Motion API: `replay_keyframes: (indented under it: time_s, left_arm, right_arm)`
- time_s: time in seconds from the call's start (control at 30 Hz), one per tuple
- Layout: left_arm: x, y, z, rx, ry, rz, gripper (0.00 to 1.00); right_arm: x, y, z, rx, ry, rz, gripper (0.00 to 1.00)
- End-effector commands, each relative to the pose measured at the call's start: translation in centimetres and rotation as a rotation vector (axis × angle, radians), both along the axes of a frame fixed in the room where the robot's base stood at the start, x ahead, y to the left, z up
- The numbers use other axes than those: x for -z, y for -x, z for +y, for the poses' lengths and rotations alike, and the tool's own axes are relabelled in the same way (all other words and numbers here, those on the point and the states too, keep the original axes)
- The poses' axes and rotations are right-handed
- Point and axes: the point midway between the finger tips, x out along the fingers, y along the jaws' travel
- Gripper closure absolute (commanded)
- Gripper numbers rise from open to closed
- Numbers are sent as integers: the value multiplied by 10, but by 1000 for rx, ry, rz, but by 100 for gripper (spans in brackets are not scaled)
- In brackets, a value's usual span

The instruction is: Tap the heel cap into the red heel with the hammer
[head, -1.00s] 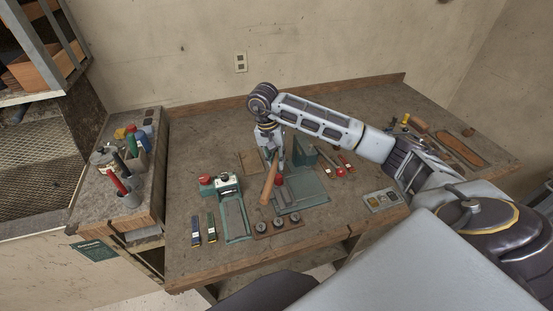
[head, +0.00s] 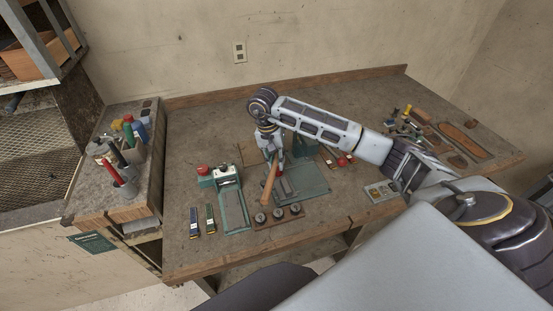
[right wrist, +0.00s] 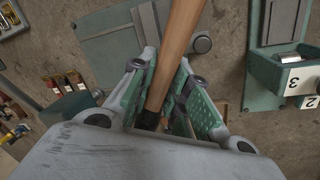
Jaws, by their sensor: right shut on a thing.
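My right gripper (head: 273,152) is over the middle of the bench, pointing down. It is shut on a wooden handle (head: 269,183), taken to be the hammer's, which slants down and left past the fingers. In the right wrist view the handle (right wrist: 176,45) runs between the green finger pads, with a black part at its near end. The hammer's head cannot be made out. A green plate (head: 310,190) with a dark grey block lies beside the handle. The red heel and the heel cap cannot be told for sure. My left gripper is not in view.
A green device with a red knob (head: 203,169) stands to the left. A wooden strip (head: 265,224) with dark round pieces lies in front. A red ball (head: 343,161) is at the right. Bottles stand on the left side shelf (head: 85,195).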

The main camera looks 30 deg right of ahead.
Motion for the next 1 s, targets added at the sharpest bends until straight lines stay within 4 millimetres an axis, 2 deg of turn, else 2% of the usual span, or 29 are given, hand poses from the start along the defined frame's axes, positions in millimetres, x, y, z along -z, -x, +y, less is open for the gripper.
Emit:
replay_keyframes:
  time_s: [1.0]
  left_arm:
    - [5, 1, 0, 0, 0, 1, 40]
  right_arm:
    - [0, 0, 0, 1, 0, -2, 100]
